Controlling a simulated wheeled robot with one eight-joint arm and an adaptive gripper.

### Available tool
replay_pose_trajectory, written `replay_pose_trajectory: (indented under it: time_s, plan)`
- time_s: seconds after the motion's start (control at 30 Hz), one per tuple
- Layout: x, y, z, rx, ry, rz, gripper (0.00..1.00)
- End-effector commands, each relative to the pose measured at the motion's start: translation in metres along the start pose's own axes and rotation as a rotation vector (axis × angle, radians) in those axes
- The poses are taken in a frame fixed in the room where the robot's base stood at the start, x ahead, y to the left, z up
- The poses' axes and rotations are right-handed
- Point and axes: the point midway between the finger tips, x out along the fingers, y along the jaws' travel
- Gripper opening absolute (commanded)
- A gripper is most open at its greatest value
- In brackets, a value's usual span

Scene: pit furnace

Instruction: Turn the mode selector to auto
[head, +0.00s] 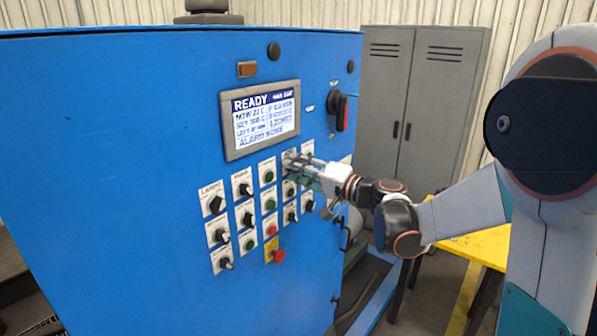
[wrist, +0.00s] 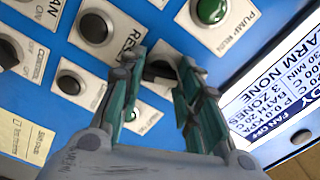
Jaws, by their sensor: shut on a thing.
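The blue control cabinet (head: 110,130) fills the left of the head view, with rows of knobs and buttons below its screen. My gripper (head: 290,163) is at the top right of these rows, just below the screen's lower right corner. In the wrist view my gripper (wrist: 160,72) has its two green-grey fingers on either side of a dark selector knob (wrist: 158,70), shut on it. The fingers hide much of the knob and its plate. Its label and pointer direction cannot be read, so I cannot tell its setting.
The screen (head: 262,115) reads READY and ALARM NONE. A red-handled switch (head: 342,112) sits right of it. A red mushroom button (head: 278,256) is at the bottom of the panel. A green button (wrist: 210,10) is close to my fingers. Grey lockers (head: 420,100) and a yellow table (head: 480,246) stand right.

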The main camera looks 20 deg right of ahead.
Motion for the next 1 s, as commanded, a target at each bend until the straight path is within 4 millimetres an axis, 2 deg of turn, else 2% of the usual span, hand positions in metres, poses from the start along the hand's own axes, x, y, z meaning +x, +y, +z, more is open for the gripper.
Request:
replay_pose_trajectory:
  time_s: [0.7, 1.0]
  plan:
    - [-0.0003, 0.0014, 0.0007, 0.639, 0.0, 0.001, 0.08]
    - [-0.0004, 0.001, 0.0008, 0.832, 0.0, 0.001, 0.08]
